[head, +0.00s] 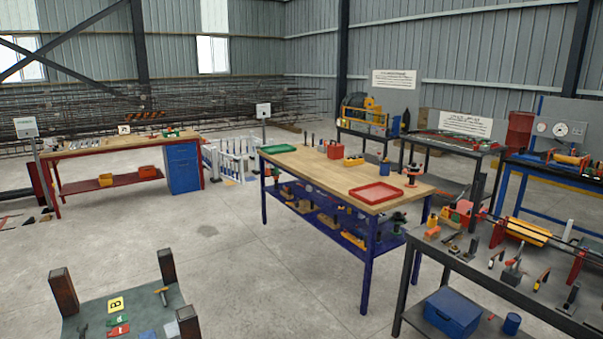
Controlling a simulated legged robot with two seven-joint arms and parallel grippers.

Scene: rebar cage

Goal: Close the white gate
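The white gate (236,164) shows in the head view left of centre, as a low white picket structure on the floor. It stands between the red-legged workbench with blue drawers and the blue-legged wooden table. It is small and far off, and I cannot tell which part swings or how far open it is. The near table hides part of its right side. Neither of my grippers is in view.
A wooden table (337,178) with blue legs stands mid-floor. A red-legged bench (120,143) is at the left. A low table with corner posts (95,311) is at the front left, and a dark bench (480,268) at the right. Open concrete floor (235,245) lies between them.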

